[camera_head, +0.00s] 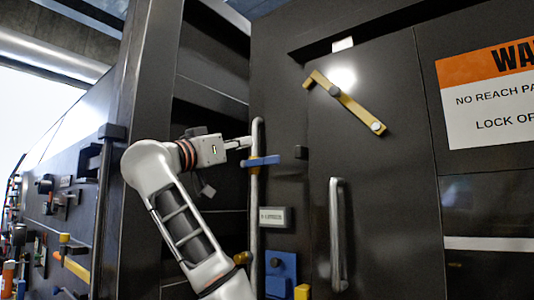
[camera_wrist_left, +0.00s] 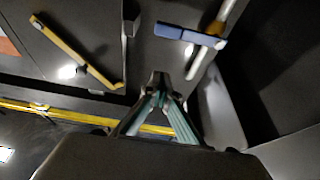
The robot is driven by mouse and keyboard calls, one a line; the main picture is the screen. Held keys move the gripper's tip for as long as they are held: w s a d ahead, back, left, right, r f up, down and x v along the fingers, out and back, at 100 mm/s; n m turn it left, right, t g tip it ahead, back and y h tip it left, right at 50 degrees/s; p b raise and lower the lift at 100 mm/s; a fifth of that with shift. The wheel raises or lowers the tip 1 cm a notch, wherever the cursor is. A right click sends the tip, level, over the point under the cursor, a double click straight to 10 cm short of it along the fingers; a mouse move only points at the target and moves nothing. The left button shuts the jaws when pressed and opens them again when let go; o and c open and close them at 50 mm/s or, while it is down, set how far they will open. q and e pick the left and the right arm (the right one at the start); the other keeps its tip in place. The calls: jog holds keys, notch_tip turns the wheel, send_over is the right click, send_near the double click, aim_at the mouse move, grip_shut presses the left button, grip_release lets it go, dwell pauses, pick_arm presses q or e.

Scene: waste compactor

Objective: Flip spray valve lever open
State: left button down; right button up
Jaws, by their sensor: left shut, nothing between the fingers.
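The blue valve lever (camera_head: 264,161) sits across a pale vertical pipe (camera_head: 256,200) on the dark machine front and lies roughly horizontal. In the left wrist view the blue lever (camera_wrist_left: 178,33) and the pipe (camera_wrist_left: 207,45) show above the fingers. My left gripper (camera_head: 248,141) is shut and empty. Its tips are close to the pipe, a little above the lever in the head view; I cannot tell whether they touch the pipe. In the left wrist view the closed fingertips (camera_wrist_left: 160,78) appear apart from the lever. My right gripper is not in view.
A door with a vertical handle (camera_head: 338,230) and a slanted yellow latch bar (camera_head: 350,105) stands right of the pipe. A small label plate (camera_head: 275,217) and a blue box (camera_head: 281,272) are below the lever. A dark upright post (camera_head: 145,80) stands left, behind my arm.

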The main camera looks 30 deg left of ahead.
pick_arm(q)
notch_tip(320, 180, up, 3)
jog(key=p, duration=0.3)
send_over(259, 162)
jog(key=s+d, duration=0.3)
jog(key=d, duration=0.2)
jog(key=shift+a+f+p, duration=0.15)
jog(key=shift+f, duration=0.8)
jog(key=shift+a+f+p, duration=0.1)
jog(key=shift+f+p, duration=0.05)
jog(key=shift+f, duration=0.8)
jog(key=shift+f, duration=0.1)
